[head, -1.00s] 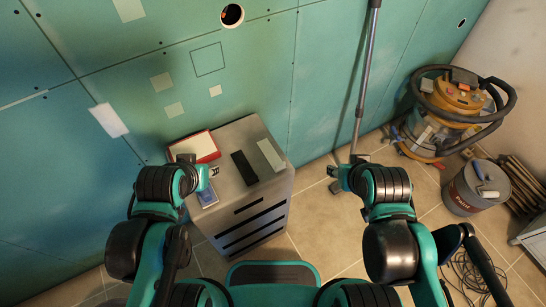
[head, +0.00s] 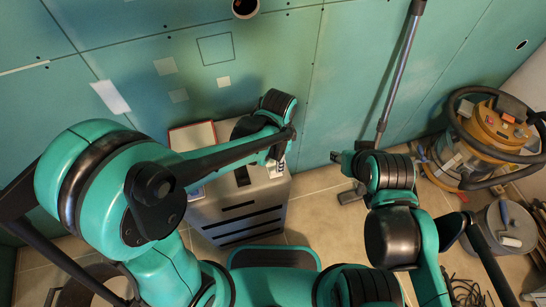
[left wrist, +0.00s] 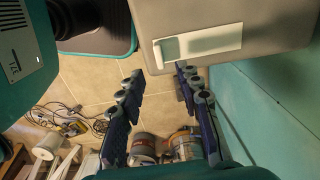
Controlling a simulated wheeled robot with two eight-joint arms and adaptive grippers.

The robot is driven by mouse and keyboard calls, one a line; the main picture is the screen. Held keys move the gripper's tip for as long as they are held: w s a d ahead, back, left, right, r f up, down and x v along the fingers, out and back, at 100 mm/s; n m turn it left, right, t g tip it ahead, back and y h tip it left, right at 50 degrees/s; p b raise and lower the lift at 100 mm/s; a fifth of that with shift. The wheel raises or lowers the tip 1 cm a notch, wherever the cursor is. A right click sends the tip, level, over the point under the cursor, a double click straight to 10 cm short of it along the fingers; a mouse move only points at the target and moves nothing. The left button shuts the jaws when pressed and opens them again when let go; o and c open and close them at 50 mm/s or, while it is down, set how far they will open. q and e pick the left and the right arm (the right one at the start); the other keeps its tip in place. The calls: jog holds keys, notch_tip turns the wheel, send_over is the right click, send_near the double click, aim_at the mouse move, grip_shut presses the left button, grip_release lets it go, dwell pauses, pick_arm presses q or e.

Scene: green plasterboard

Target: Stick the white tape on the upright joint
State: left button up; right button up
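The white tape strip (left wrist: 200,42) lies flat on the grey cabinet top near its edge in the left wrist view; in the head view my left arm covers most of it. My left gripper (left wrist: 160,75) is open and empty, its two fingers apart, just short of the strip. Its fingertips are hidden behind the arm in the head view. My right gripper (head: 343,158) is over the floor right of the cabinet, holding nothing that I can see; its opening is unclear. An upright joint (head: 313,70) runs down the green wall behind the cabinet.
The grey cabinet (head: 240,222) stands against the wall, with a red-edged white tray (head: 192,136) on top. A white strip (head: 110,96) is on the wall at left. A metal pole (head: 398,80) leans beside the right arm. A yellow vacuum (head: 495,125) stands right.

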pick_arm(q)
notch_tip(320, 180, down, 3)
jog(key=shift+r+b, duration=0.1)
jog(key=shift+b, duration=0.5)
jog(key=f+b, duration=0.1)
jog(key=f, duration=0.2)
jog(key=f+b, duration=0.1)
jog(key=f, duration=0.1)
jog(key=shift+w+d+b, duration=0.1)
jog(key=shift+d+b, duration=0.15)
jog(key=shift+b, duration=0.05)
grip_shut()
